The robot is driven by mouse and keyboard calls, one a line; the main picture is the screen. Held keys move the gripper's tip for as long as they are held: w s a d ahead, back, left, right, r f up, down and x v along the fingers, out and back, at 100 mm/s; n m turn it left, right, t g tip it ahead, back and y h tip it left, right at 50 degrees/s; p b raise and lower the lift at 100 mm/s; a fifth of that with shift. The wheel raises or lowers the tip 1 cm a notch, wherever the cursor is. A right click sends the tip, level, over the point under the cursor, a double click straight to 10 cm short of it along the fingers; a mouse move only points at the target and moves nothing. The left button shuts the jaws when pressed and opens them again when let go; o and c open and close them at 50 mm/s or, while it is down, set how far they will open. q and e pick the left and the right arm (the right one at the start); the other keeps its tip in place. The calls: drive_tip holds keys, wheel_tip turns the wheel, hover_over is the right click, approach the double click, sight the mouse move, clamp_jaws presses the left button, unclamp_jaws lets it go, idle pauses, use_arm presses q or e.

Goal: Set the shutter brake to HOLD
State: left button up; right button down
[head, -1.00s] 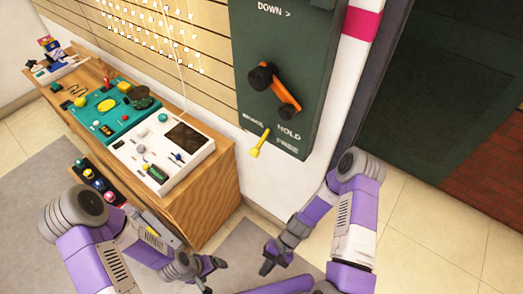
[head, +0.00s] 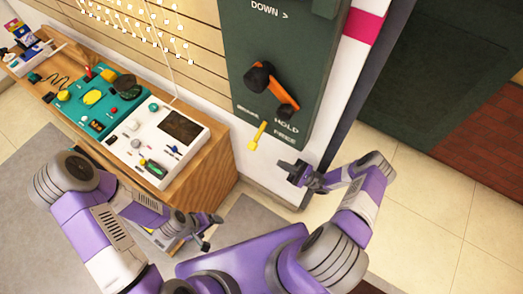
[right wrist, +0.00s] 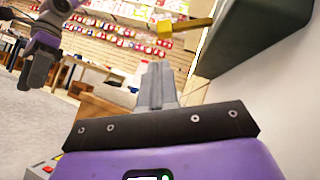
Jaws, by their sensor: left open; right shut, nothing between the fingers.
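The shutter control box (head: 272,60) is a dark green panel on the wall, with an orange crank on it. The brake lever (head: 258,135) is a short yellow handle at its lower edge, pointing down and left, beside the words HOLD and FREE. The lever also shows at the top of the right wrist view (right wrist: 186,27), ahead of and above the fingers. My right gripper (head: 288,172) is shut and empty, below and right of the lever, apart from it. Its closed fingers show in the right wrist view (right wrist: 157,86). My left gripper (head: 210,232) is open and empty, low beside the bench.
A wooden bench (head: 215,165) on the left carries a white tray (head: 203,137) and a teal tray (head: 75,108) with small items. The orange crank (head: 272,85) sticks out above the lever. A pink-and-white post (head: 352,50) stands right of the box. Open floor lies at right.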

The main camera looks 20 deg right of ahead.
sight(258, 136)
use_arm(q)
drive_tip(key=shift+r+p, duration=0.5)
use_arm(e)
drive_tip(key=x, duration=1)
drive_tip(key=shift+a, duration=0.15)
